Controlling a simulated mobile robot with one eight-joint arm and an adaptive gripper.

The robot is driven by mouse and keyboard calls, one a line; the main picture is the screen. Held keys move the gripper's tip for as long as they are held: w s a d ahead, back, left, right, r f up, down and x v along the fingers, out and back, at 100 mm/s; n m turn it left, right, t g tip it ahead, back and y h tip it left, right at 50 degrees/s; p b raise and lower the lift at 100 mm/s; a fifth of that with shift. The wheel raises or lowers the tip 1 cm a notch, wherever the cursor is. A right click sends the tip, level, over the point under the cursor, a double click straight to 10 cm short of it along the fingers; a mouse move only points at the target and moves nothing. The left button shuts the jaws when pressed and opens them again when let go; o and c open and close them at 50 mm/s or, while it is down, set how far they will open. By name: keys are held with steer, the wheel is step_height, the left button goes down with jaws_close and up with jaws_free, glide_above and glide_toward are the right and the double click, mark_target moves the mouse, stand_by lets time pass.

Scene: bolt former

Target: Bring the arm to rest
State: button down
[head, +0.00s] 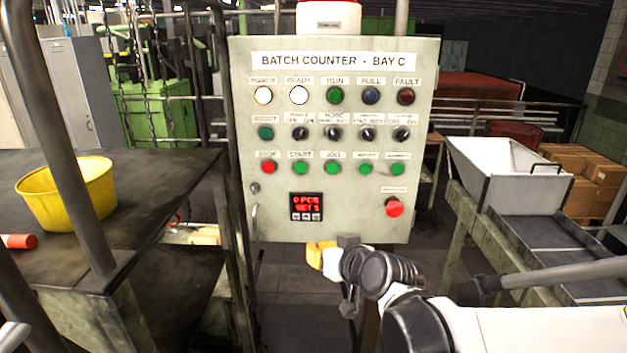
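My arm enters from the lower right, with a white link and dark grey joints, and bends toward the lower edge of the control panel (330,225). My gripper (346,272) is at the far end of the arm, just below and in front of the panel's bottom edge. It is small and partly hidden by my own wrist joints, so its fingers do not show clearly. No object can be made out in it. A yellow and white piece shows beside it on the left; I cannot tell whether it is part of the arm.
The panel has lit white lamps, several knobs and buttons, a red display (306,206) and a red stop button (394,207). A dark table (120,215) with a yellow bucket (66,190) stands left. A white hopper (508,172) and chute stand right, near cardboard boxes (583,170).

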steer(key=s+d+f+m+g+h+b, duration=0.1)
steer(key=s+d+f+g+h+b, duration=0.1)
steer(key=s+d+f+b, duration=0.4)
steer(key=s+d+f+m+g+h+b, duration=0.2)
steer(key=s+d+f+b, duration=0.5)
steer(key=s, duration=1)
steer(key=d+f+h, duration=0.1)
steer(key=d+f, duration=0.2)
steer(key=d, duration=0.2)
steer(key=shift+f+h, duration=0.25)
steer(key=shift+h, duration=0.15)
steer(key=shift+w+a, duration=0.1)
